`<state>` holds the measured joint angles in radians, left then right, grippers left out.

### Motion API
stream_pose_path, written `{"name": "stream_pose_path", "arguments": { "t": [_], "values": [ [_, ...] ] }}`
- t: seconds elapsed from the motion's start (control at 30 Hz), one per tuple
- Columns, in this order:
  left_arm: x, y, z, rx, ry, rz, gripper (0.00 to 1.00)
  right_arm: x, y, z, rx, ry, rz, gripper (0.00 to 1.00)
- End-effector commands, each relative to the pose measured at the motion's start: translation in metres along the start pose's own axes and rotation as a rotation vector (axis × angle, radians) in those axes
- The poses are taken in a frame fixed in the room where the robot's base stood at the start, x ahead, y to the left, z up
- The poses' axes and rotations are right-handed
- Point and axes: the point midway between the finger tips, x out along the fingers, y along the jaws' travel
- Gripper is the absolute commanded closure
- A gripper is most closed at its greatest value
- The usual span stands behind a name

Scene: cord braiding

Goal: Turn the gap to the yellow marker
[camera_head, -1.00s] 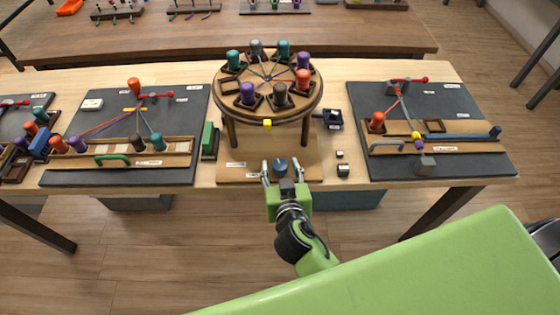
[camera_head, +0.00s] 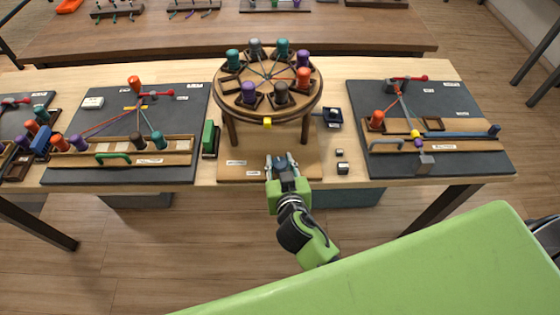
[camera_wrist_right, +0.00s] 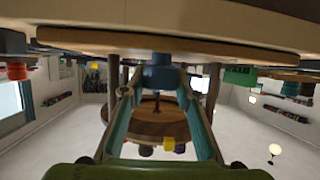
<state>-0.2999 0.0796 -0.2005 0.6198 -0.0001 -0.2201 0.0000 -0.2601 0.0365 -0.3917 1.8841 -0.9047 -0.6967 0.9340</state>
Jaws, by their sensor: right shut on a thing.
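The round wooden disc (camera_head: 240,107) stands on posts at the table's middle, with several coloured bobbins around its rim and cords meeting at its centre. An empty slot, the gap (camera_head: 229,86), is at its front left, beside a purple bobbin. The yellow marker (camera_head: 267,123) is at the disc stand's front; it also shows upside down in the right wrist view (camera_wrist_right: 180,146). My right gripper (camera_head: 281,159) is shut on a blue-grey knob (camera_head: 281,166) on the base below the disc. The knob also shows between the fingers in the right wrist view (camera_wrist_right: 160,75). My left gripper is out of view.
A dark braiding board (camera_head: 70,174) lies at left, another (camera_head: 480,165) at right. A second table (camera_head: 190,40) is behind.

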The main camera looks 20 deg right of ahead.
Motion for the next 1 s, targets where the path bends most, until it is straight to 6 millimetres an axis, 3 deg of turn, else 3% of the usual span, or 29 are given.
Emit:
{"name": "stream_pose_path", "arguments": {
  "t": [0.6,1.0],
  "values": [
    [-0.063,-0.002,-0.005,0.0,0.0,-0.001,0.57,-0.001,0.004,-0.007,-0.185,0.002,-0.419,0.93],
    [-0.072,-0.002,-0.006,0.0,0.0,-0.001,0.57,0.003,0.004,-0.004,-0.321,0.004,-0.743,0.93]
  ]
}}
